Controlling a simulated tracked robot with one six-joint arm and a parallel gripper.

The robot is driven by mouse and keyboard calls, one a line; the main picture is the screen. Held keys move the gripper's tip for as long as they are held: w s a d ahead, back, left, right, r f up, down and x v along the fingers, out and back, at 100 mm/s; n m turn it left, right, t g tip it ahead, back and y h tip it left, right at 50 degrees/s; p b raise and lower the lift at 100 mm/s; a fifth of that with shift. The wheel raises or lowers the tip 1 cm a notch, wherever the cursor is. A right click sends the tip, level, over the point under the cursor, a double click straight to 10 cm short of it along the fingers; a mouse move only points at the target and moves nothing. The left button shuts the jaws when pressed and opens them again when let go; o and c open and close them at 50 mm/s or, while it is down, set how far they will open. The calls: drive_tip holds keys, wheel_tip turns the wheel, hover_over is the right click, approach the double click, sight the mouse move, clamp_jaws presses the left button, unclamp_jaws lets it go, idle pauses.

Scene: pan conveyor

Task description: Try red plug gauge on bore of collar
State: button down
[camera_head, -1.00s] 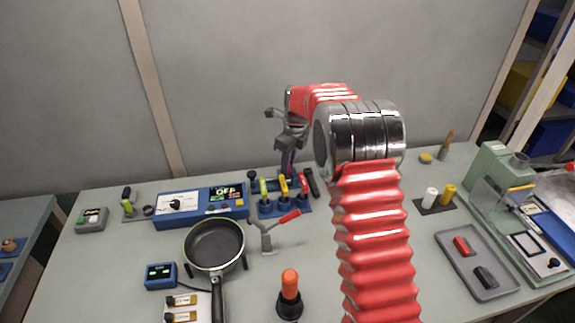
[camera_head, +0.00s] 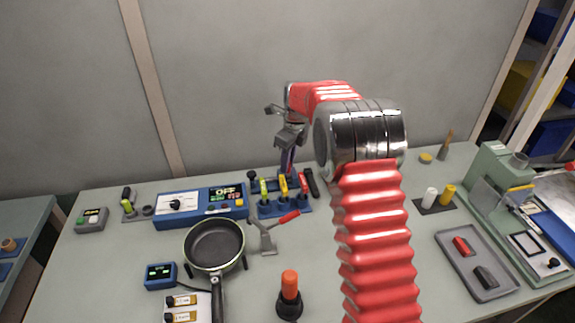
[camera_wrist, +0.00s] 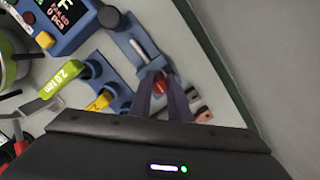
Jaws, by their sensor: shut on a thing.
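My gripper (camera_head: 287,163) is over the back of the bench, at the blue gauge stand (camera_head: 268,211). In the wrist view its two dark fingers (camera_wrist: 165,98) point down and are shut on a red piece with pale lettering, the red plug gauge (camera_wrist: 160,86). The gauge is still at the stand; I cannot tell whether its lower end is clear of it. A green gauge (camera_wrist: 62,80) marked 2.0 and a yellow gauge (camera_wrist: 103,101) stand beside it. I cannot make out the collar with certainty.
A blue box with a display (camera_head: 201,205) stands left of the stand. A frying pan (camera_head: 214,244) and a red-handled clamp (camera_head: 266,236) are in front. A grey tray (camera_head: 455,262) lies at right. The wall is close behind; bench centre right of the clamp is partly clear.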

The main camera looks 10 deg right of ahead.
drive_tip(key=shift+r, duration=3)
